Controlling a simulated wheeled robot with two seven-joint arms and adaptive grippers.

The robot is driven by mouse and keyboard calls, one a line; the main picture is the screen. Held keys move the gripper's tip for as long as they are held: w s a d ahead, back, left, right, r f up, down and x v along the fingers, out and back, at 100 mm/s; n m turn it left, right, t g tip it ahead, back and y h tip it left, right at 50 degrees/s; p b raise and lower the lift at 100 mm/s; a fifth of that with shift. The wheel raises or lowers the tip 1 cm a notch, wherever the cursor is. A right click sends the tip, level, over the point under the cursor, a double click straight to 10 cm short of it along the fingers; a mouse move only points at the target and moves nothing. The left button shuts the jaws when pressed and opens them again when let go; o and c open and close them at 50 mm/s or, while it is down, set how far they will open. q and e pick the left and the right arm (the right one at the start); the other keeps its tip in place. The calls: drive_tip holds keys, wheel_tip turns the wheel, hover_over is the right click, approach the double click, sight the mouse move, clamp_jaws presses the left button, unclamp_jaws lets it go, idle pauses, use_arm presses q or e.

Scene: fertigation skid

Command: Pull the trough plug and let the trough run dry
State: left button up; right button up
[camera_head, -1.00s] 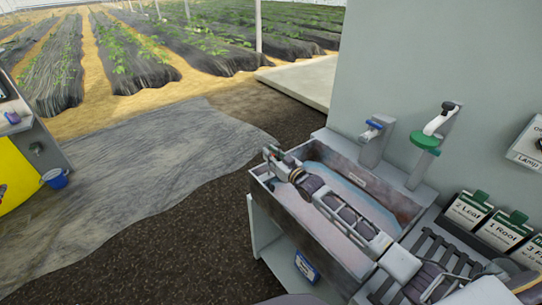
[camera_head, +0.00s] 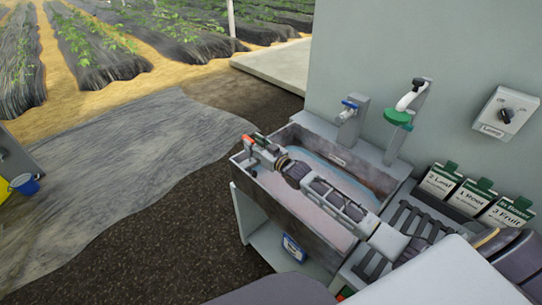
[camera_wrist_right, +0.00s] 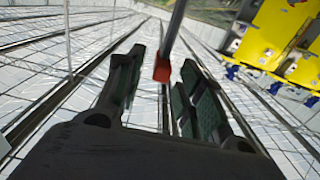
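The grey trough (camera_head: 305,230) stands against the wall, and a pale, pinkish-blue layer covers its floor. My right arm reaches across it from the lower right. My right gripper (camera_head: 252,147) is at the trough's left end, above the rim. In the right wrist view, a red-ended grey rod (camera_wrist_right: 162,71) stands between the two green-padded fingers of the right gripper (camera_wrist_right: 160,80), which are apart with gaps on both sides. I cannot tell whether the red piece is the plug. My left gripper is not in view.
A blue-handled tap (camera_head: 349,108) and a green-collared valve (camera_head: 400,117) stand behind the trough. Labelled cards (camera_head: 466,196), a slatted rack (camera_head: 408,228) and a lamp switch box (camera_head: 505,112) are at the right.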

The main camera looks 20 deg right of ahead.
drive_tip(key=v, duration=0.9)
drive_tip(key=shift+s, duration=0.25)
drive_tip(key=shift+r, duration=0.1)
idle(0.6)
